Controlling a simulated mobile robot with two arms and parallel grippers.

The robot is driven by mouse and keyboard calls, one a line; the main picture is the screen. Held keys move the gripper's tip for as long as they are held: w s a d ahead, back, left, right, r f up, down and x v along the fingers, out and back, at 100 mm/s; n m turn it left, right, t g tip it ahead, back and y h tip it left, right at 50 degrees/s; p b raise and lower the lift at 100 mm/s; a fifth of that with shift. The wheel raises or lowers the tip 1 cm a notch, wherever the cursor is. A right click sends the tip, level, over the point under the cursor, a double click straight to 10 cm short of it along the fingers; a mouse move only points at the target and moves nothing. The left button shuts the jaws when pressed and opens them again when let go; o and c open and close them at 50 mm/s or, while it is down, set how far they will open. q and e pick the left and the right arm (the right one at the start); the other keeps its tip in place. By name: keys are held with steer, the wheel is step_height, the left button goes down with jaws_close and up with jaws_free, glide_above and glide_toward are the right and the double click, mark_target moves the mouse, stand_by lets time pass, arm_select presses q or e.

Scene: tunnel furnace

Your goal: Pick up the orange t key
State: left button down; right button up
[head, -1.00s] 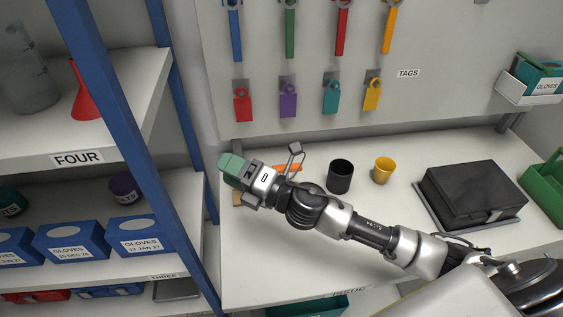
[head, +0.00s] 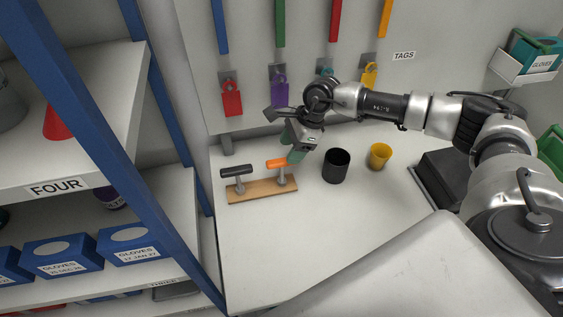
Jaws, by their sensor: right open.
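The orange T key (head: 278,164) stands upright in a light wooden holder (head: 262,191) on the white table in the head view. A black T key (head: 237,172) stands in the same holder to its left. My right gripper (head: 294,156) is open and points down, its green fingertips just at the right end of the orange handle. I cannot tell whether they touch it. Part of the orange key's right end is hidden by the gripper. My left gripper is not in view.
A black cup (head: 336,167) and a yellow cup (head: 380,156) stand to the right. A black case (head: 438,176) lies beyond them, partly behind my arm. Coloured tags hang on the back panel above. A blue shelf post (head: 124,165) rises at left. The table front is clear.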

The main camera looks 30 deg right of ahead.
mark_target(282, 160)
steer(key=p+x, duration=0.2)
steer(key=x, duration=0.3)
steer(key=shift+a+r+p, duration=0.1)
steer(key=shift+p, duration=0.3)
steer(key=shift+w+a+f, duration=0.1)
steer(key=shift+f, duration=0.25)
jaws_close()
